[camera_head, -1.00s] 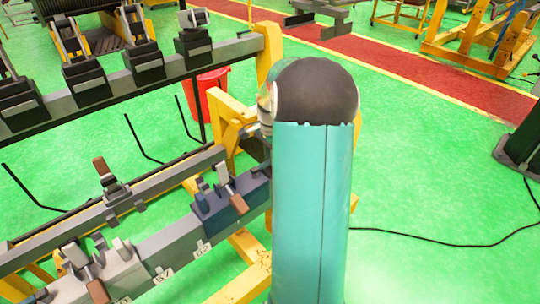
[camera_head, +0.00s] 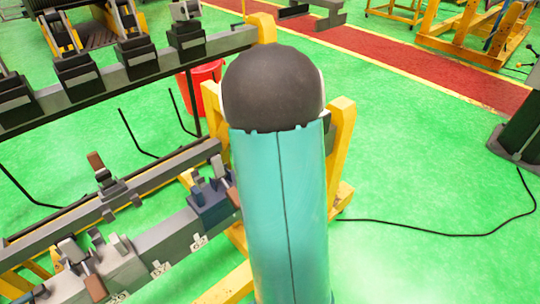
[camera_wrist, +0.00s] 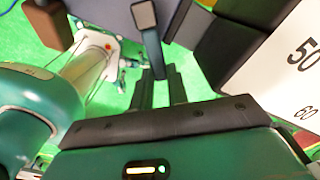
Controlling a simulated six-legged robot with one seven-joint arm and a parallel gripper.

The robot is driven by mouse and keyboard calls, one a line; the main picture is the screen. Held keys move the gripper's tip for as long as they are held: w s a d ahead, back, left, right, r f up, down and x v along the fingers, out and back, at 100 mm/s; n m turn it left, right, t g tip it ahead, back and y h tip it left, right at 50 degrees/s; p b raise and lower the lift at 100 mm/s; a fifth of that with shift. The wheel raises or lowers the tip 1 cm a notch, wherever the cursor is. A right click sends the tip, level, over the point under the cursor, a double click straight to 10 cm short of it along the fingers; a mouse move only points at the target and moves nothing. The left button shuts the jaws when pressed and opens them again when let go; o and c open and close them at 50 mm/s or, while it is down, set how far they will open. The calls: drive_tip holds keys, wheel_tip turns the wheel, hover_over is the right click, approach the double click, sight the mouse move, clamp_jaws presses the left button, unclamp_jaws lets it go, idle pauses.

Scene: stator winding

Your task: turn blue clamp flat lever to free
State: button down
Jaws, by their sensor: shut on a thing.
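The blue clamp (camera_head: 213,203) sits at the right end of the lower grey beam in the head view. It has a grey upright piece on top and a brown-ended lever (camera_head: 233,196) beside my arm; my arm hides its right end. In the wrist view, a flat grey-blue lever (camera_wrist: 153,48) with a pale square end reaches down between the fingertips. My gripper (camera_wrist: 160,85) is shut on this lever. In the head view my teal arm hides the gripper. I cannot tell the lever's exact angle on the clamp.
In the head view, a yellow frame (camera_head: 340,150) stands behind my arm. Green floor (camera_head: 420,170) is open to the right, crossed by a black cable (camera_head: 440,233).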

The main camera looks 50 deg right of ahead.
drive_tip(key=shift+s+a+m, duration=0.15)
drive_tip(key=shift+a+m, duration=0.5)
drive_tip(key=shift+m, duration=0.6)
drive_tip(key=shift+s+a+m, duration=0.15)
drive_tip(key=shift+a+m, duration=0.55)
drive_tip(key=shift+m, duration=0.6)
drive_tip(key=shift+s+a+m, duration=0.15)
drive_tip(key=shift+a+m, duration=0.5)
drive_tip(key=shift+m, duration=0.6)
drive_tip(key=shift+a, duration=0.1)
drive_tip(key=c, duration=1.4)
unclamp_jaws()
drive_tip(key=shift+o, duration=0.2)
wheel_tip(320, 180, up, 14)
